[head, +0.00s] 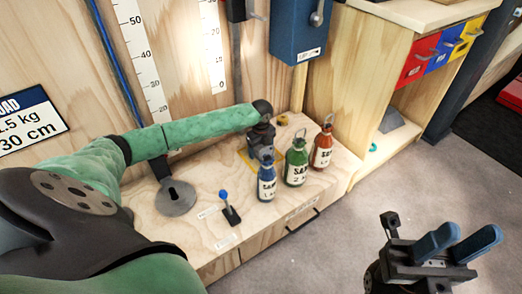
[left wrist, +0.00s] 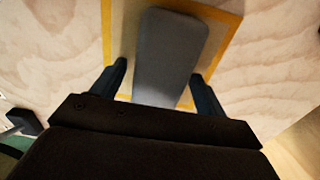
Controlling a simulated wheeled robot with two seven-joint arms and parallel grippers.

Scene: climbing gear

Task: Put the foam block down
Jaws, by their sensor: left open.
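The grey foam block (left wrist: 170,50) lies over a yellow-bordered square (left wrist: 228,20) on the pale wooden bench, seen in the left wrist view. My left gripper (left wrist: 159,74) is open, with one dark finger on each side of the block and visible gaps between. In the head view my left gripper (head: 262,143) is at the back of the bench, beside the bottles; the block is hard to make out there. A yellow edge (head: 246,158) of the square shows beside it. My right gripper (head: 456,246) has blue fingers, is open and empty, and is over the floor.
Blue (head: 267,182), green (head: 296,164) and red (head: 321,149) labelled bottles stand close to the right of my left gripper. A blue box (head: 298,30) hangs above.

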